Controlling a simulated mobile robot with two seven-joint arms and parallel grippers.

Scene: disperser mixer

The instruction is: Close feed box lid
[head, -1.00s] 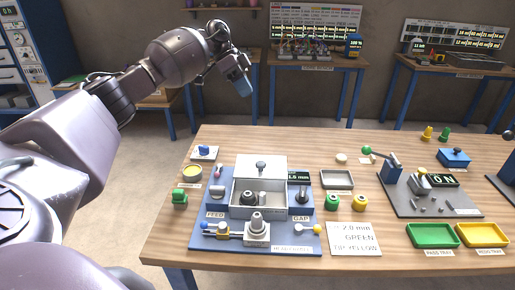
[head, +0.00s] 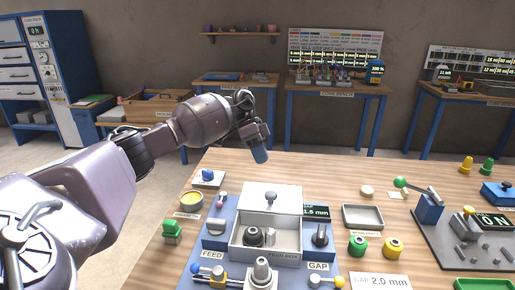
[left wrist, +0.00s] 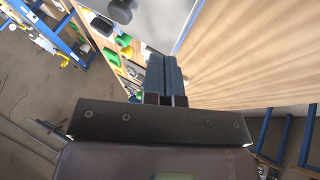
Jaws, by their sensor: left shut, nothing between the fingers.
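The feed box (head: 268,252) is a light grey open box on the blue mixer base in the head view, with dark and metal parts inside. Its lid (head: 272,199) stands raised at the back, with a dark knob on it. My left gripper (head: 260,156) is shut and empty in the air above the table's far edge, behind the lid and apart from it. Its shut fingers also show in the left wrist view (left wrist: 165,75). My right gripper is not in view.
The far table strip is clear.

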